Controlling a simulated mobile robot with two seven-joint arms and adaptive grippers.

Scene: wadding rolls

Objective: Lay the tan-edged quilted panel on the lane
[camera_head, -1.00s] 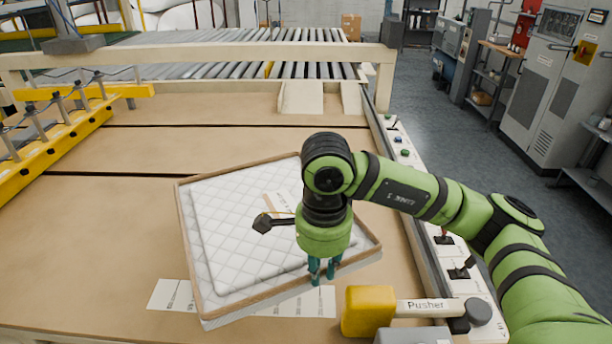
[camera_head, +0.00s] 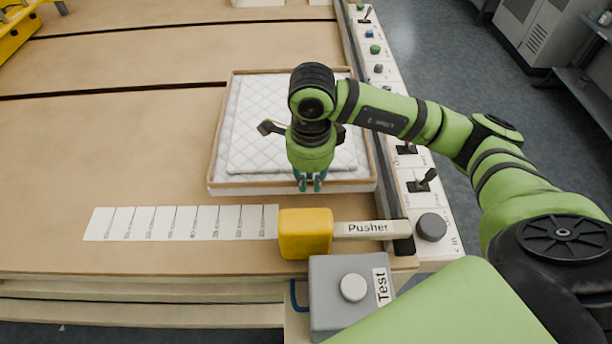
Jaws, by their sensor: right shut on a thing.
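The tan-edged quilted panel (camera_head: 240,125) is white with a diamond stitch and a tan border. It sits over the right part of the tan table, roughly square to it, beside the right-hand rail. My right gripper (camera_head: 310,184) points down at the panel's near edge and is shut on that edge, near its middle. My wrist and gripper hide part of the panel's centre. I cannot tell whether the panel touches the table all along. My left gripper is not in view.
A white marked scale strip (camera_head: 180,223) lies left of the yellow Pusher block (camera_head: 306,234). A grey Test box (camera_head: 340,285) stands at the near edge. A control strip with switches (camera_head: 410,165) runs along the right. The table (camera_head: 110,145) is clear to the left.

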